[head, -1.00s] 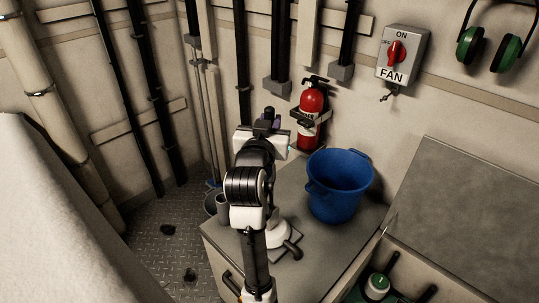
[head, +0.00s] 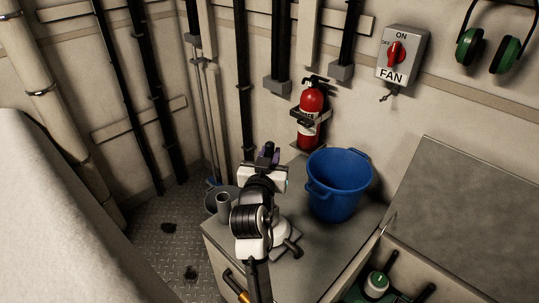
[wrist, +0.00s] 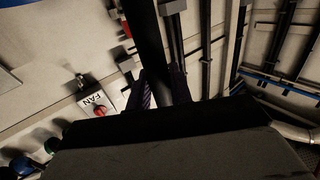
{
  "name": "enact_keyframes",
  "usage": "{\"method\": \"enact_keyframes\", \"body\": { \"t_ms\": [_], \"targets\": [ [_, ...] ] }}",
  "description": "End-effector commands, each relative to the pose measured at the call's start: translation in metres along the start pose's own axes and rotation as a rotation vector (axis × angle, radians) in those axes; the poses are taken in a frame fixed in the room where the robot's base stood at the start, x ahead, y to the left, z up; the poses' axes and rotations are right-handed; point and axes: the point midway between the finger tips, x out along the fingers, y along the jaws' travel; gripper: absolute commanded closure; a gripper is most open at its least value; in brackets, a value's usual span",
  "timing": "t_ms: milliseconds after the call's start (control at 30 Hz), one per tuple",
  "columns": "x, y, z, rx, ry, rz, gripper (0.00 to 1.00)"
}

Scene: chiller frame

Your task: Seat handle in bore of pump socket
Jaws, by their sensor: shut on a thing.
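A white pump body (head: 281,232) with a dark stub pointing right sits on the grey cabinet top, partly behind my arm. A grey open-topped tube (head: 223,205) stands left of my arm and looks like the pump socket; whether it joins the pump is hidden. My gripper (head: 268,153) is above and to the right of this tube, apart from it in the picture. In the wrist view, the fingers (wrist: 163,90) are shut on a long dark bar, the handle (wrist: 151,45). Its lower end and the bore are not visible there.
A blue bucket (head: 337,188) stands on the cabinet top (head: 325,236) right of my arm. A red fire extinguisher (head: 311,118) hangs on the wall behind. An open box (head: 385,252) is at lower right. A round grey container (head: 212,192) stands behind the tube.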

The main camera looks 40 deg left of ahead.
Motion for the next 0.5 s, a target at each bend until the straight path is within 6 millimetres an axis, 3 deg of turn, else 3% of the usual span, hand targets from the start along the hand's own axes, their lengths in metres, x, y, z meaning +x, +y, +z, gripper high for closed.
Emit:
{"method": "enact_keyframes", "body": {
  "t_ms": [100, 133, 267, 500],
  "targets": [
    [-0.0001, 0.0003, 0.0041, 0.001, 0.002, 0.0, 1.0],
    [0.0, 0.0002, 0.0031, 0.0, 0.0, 0.0, 0.75],
    [0.0, 0.0001, 0.0028, 0.0, 0.0, 0.0, 0.58],
    [0.0, 0.0001, 0.0026, 0.0, 0.0, 0.0, 0.57]
  ]
}}
